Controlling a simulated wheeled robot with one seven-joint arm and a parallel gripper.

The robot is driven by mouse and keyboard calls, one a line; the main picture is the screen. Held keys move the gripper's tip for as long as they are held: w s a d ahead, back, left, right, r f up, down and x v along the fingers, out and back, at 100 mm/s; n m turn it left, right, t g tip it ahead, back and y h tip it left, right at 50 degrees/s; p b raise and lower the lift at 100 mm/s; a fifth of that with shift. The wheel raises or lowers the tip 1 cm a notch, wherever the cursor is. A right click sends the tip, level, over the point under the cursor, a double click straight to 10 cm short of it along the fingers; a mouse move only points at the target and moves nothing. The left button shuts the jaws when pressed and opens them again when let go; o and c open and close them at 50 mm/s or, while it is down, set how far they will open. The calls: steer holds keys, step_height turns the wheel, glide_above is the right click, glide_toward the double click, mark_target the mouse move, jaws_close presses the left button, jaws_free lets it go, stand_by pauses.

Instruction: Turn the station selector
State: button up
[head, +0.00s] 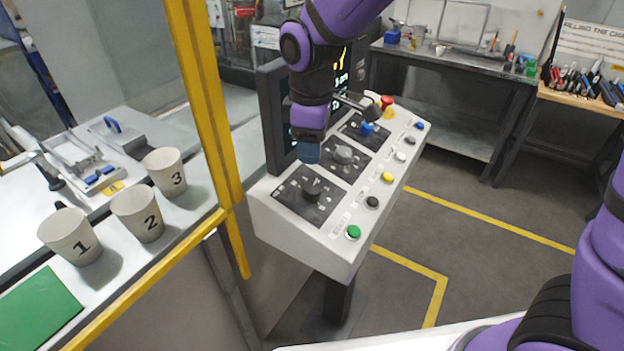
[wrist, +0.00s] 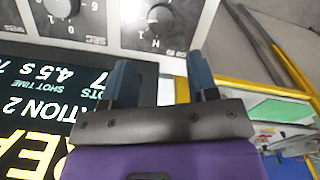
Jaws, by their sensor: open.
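A white control panel (head: 300,243) carries three rotary knobs on dark plates: a black knob (head: 312,190) nearest, a grey knob (head: 343,155) in the middle and a blue knob (head: 367,128) farthest. The labels are too small to tell which is the station selector. My gripper (head: 308,154) hangs beside the screen, left of the grey knob and beyond the black one. In the wrist view my gripper (wrist: 162,72) is open, with nothing between its two blue fingers. One knob (wrist: 160,14) shows past the fingertips, apart from them; another shows at the upper left.
A dark screen (head: 274,115) stands along the panel's left edge; the wrist view reads "STATION 2" on it. Several push buttons, including a green one (head: 353,232), line the right edge. A yellow post (head: 205,100) and numbered cups stand left. Floor to the right is clear.

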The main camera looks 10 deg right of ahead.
mark_target(313, 187)
steer(key=f, duration=1)
steer(key=shift+w+f, duration=0.2)
steer(key=shift+f, duration=0.15)
steer(key=shift+c, duration=0.5)
steer(key=c, duration=0.5)
